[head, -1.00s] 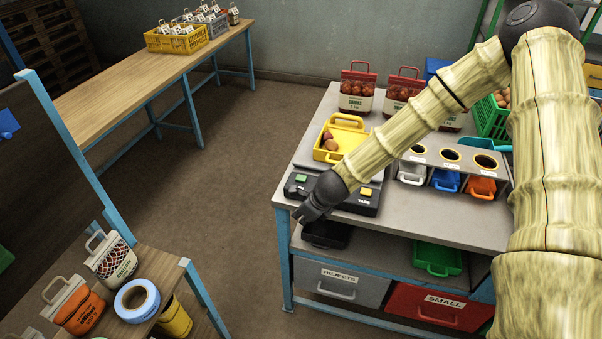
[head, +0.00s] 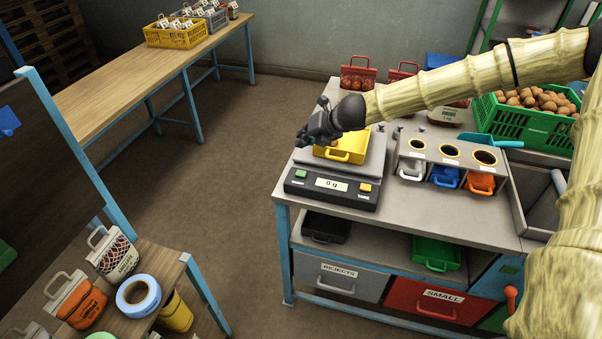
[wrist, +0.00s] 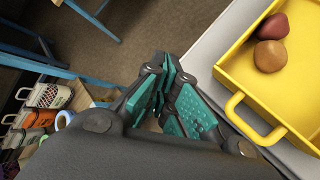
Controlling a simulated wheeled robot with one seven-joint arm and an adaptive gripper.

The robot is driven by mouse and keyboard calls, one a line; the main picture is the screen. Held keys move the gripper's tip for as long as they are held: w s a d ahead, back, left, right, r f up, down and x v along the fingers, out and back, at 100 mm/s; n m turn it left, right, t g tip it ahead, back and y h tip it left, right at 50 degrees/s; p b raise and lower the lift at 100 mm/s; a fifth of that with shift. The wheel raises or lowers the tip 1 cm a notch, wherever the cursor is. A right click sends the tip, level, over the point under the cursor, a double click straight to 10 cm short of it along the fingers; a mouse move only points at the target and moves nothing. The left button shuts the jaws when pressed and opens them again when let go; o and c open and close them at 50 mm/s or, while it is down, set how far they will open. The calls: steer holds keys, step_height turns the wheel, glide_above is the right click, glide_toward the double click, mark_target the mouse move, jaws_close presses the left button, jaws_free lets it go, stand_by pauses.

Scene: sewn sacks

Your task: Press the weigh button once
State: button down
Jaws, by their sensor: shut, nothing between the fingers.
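The dark scale (head: 329,191) sits at the table's front left corner. Its front panel has a green button (head: 301,174) on the left, probably the weigh button though its label is too small to read surely, and a yellow button (head: 365,188) marked TARE on the right. The display (head: 331,184) between them reads 0 g. A yellow tray (head: 351,145) is on the scale; two reddish-brown round vegetables (wrist: 272,41) lie in it in the wrist view. My gripper (head: 303,138) is shut and empty, above and behind the green button, by the tray's left end. Its teal finger pads (wrist: 172,80) show in the wrist view.
Three chutes with white, blue and orange bins (head: 446,177) stand right of the scale. A green crate (head: 516,124) of brown produce is farther right. Red-topped bags (head: 358,77) stand behind.

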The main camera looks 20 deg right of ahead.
mark_target(303, 171)
steer(key=shift+f, duration=0.1)
step_height(303, 171, down, 9)
steer(key=b, duration=0.7)
steer(key=shift+b, duration=0.35)
stand_by(1.1)
steer(key=shift+f+b, duration=0.25)
steer(key=shift+b, duration=0.05)
steer(key=shift+f+b, duration=0.45)
steer(key=shift+f, duration=0.05)
stand_by(0.9)
steer(key=shift+r, duration=0.1)
steer(key=shift+r+p, duration=0.7)
steer(key=shift+r, duration=0.15)
steer(key=shift+r+p, duration=1.95)
steer(key=shift+r, duration=0.55)
